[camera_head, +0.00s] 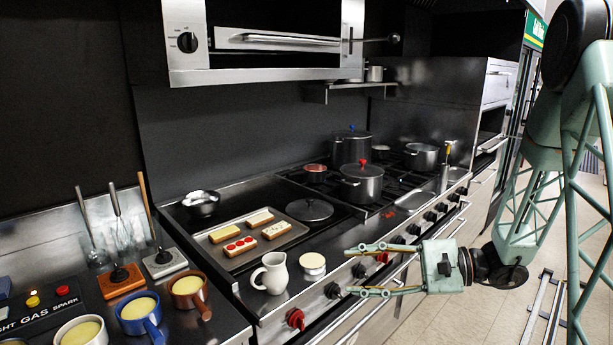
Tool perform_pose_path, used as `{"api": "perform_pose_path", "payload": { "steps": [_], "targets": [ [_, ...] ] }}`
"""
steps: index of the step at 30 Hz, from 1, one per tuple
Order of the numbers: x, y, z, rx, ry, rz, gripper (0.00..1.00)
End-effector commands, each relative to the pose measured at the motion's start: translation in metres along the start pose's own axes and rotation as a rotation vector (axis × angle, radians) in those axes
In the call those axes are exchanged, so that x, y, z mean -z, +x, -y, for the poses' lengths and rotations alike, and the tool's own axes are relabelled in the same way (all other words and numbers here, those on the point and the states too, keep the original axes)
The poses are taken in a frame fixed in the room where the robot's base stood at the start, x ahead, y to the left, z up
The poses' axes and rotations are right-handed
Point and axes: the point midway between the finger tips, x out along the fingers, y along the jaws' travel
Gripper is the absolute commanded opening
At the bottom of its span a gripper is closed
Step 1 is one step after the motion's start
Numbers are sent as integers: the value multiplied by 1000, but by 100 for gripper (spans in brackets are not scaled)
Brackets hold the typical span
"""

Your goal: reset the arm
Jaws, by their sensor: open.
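My gripper (372,269) is pale green and hangs in front of the range's front edge, pointing left in the camera_head view. Its two fingers are spread apart with nothing between them. It overlaps the front control knobs in the picture; I cannot tell if it touches them. My arm comes in from the right side of the view.
A white pitcher (271,273) and a small lidded jar (312,265) stand near the range's front edge, left of my gripper. A tray (240,262) with several topped slices lies behind them. Pots (361,186) stand on the burners. Open floor (480,320) lies at lower right.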

Motion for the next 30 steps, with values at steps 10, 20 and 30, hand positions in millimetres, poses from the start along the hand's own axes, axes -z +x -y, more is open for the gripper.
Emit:
{"api": "perform_pose_path", "payload": {
  "steps": [10, 20, 30],
  "targets": [
    [-63, 7, -14, -152, -71, 15, 42],
    [-116, 7, -32, -293, -142, 14, 42],
    [-162, 0, -55, -435, -220, -3, 42]
  ]
}}
